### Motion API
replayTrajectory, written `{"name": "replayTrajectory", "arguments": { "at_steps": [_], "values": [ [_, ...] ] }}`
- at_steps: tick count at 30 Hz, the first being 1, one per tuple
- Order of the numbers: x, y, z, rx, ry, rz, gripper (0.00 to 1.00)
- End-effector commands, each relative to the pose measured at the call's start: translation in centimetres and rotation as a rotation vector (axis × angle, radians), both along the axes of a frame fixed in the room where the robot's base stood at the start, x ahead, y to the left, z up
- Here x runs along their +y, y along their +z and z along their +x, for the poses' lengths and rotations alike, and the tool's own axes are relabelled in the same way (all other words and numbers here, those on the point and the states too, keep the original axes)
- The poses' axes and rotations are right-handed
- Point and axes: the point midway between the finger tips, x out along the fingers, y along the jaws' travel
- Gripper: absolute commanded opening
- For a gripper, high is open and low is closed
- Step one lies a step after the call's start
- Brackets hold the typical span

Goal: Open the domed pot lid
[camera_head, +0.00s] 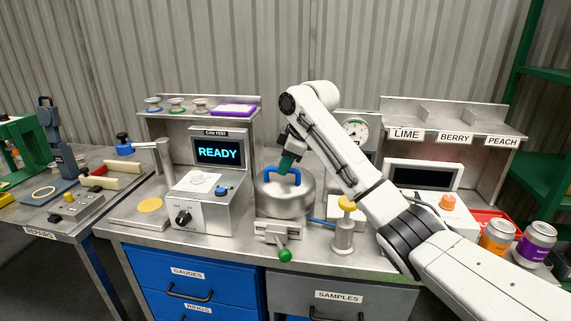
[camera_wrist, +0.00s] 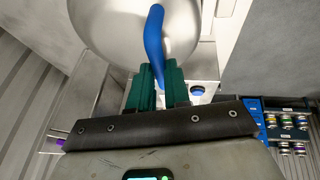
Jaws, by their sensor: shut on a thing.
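The domed pot lid (camera_head: 287,202) is a silver metal dome on the pot in the middle of the bench. It also fills the top of the wrist view (camera_wrist: 115,30). Its blue arched handle (camera_head: 270,177) stands on top and shows in the wrist view (camera_wrist: 154,40). My gripper (camera_head: 286,164) has green fingers and reaches down to the handle from above. In the wrist view its fingertips (camera_wrist: 158,75) are shut on the lower end of the blue handle. The lid appears down on the pot; the seam between them is too small to judge.
A tester with a READY screen (camera_head: 218,151) stands left of the pot. A green-knobbed lever (camera_head: 285,255) is in front of it, and a yellow-topped post (camera_head: 345,225) is to the right. Orange (camera_head: 497,238) and purple (camera_head: 537,241) cans stand at the far right. My arm crosses the right side.

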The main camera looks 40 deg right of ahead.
Motion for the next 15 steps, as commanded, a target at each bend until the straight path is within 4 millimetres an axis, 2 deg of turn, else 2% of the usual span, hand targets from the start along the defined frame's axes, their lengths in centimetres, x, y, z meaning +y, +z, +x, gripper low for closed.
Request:
{"name": "replayTrajectory", "arguments": {
  "at_steps": [1, 3, 15],
  "values": [
    [0.02, 0.0, -0.01, 0.001, 0.0, 0.001, 0.07],
    [0.01, 0.0, -0.02, 0.001, 0.0, 0.001, 0.0],
    [0.02, -0.01, -0.03, 0.002, 0.001, 0.001, 0.0]
  ]
}}
